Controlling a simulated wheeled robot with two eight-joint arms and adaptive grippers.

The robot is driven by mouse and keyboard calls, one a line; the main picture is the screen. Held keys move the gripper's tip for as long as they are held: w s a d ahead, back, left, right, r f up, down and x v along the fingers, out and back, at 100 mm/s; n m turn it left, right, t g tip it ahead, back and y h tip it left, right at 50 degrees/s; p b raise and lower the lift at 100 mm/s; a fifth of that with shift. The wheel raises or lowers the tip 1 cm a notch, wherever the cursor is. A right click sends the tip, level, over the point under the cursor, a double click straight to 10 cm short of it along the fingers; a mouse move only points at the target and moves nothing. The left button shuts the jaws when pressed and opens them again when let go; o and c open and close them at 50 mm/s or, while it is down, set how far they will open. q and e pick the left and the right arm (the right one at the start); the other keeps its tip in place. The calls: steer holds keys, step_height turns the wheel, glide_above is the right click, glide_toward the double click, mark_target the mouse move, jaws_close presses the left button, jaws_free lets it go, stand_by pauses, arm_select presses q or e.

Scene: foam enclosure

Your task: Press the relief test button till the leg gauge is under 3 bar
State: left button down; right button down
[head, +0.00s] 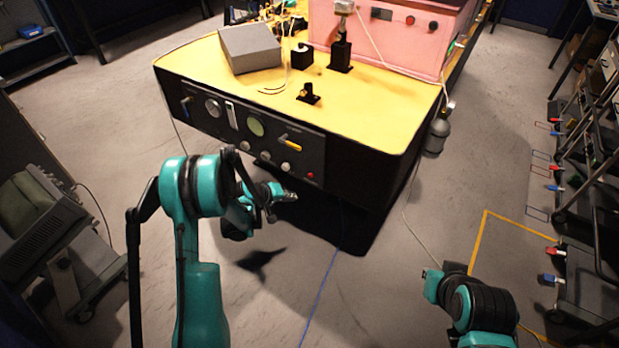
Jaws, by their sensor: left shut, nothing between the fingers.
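The black front panel (195,120) of the yellow-topped bench carries a pale round gauge (213,107) and a greenish round gauge (255,126). Their labels, needles and readings are too small to read, so I cannot tell which is the leg gauge. A small red button (310,176) is at the panel's lower right; I cannot read whether it is the relief test button. My left gripper (288,196) is shut and empty, below and left of the red button in the picture, apparently apart from the panel. My right arm is at the lower right; its gripper fingers are not discernible.
The panel also has a yellow-handled lever (289,141) and several pale knobs (286,167). A grey box (250,48) and a pink cabinet (400,35) stand on the bench. A grey cylinder (438,132) is at its right side. Open floor lies in front.

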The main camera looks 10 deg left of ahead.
arm_select(q)
steer(key=w+d, duration=0.3)
steer(key=w, duration=0.4)
steer(key=shift+w, duration=0.4)
steer(key=shift+w, duration=0.1)
stand_by(1.0)
steer(key=shift+w+d, duration=0.1)
steer(key=shift+w, duration=0.2)
steer(key=shift+w+d, duration=0.15)
steer(key=shift+w, duration=0.3)
stand_by(1.5)
steer(key=shift+s+a, duration=0.3)
steer(key=shift+s, duration=0.55)
steer(key=shift+s+a, duration=0.3)
steer(key=shift+s, duration=0.5)
steer(key=shift+s+a, duration=0.25)
steer(key=shift+s, duration=0.5)
steer(key=shift+s+a, duration=0.3)
steer(key=shift+s, duration=0.5)
